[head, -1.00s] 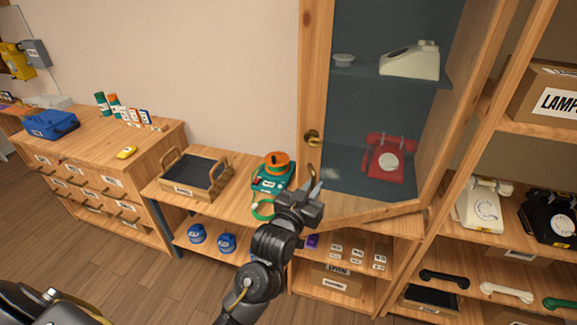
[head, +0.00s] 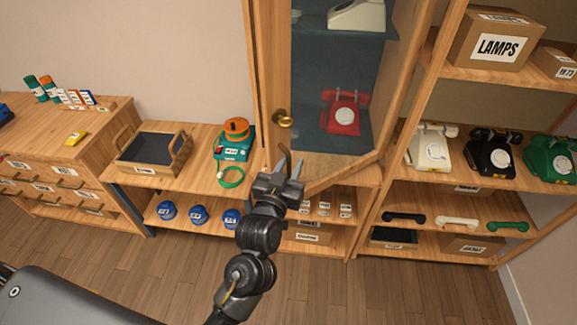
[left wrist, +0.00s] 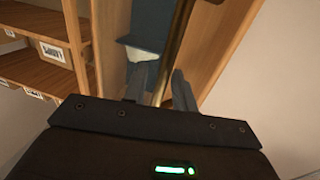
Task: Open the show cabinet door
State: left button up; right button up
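The show cabinet (head: 335,75) is a tall wooden case with a blue-grey inside, holding a red dial phone (head: 345,112) and a cream phone above it. A round brass knob (head: 282,118) sits on its left upright. I cannot tell whether the door stands ajar. My left gripper (head: 287,168) is below the knob, apart from it, in front of the cabinet's lower left. Its fingers also show spread in the left wrist view (left wrist: 160,90). A thin brownish bar (left wrist: 173,45) runs between them; I cannot tell whether they touch it. My right gripper is out of view.
A low bench left of the cabinet holds a wooden tray (head: 150,150) and a teal device with an orange top (head: 235,138). Open shelves (head: 455,185) with phones and handsets stand close on the right. The floor (head: 370,285) in front is clear.

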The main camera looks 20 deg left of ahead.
pick_arm(q)
jog(key=shift+a, duration=0.1)
jog(key=shift+s+f, duration=0.1)
jog(key=shift+s, duration=0.2)
jog(key=s+b, duration=0.2)
jog(key=s, duration=0.8)
jog(key=shift+a+b, duration=0.2)
jog(key=shift+b, duration=0.15)
jog(key=shift+s, duration=0.1)
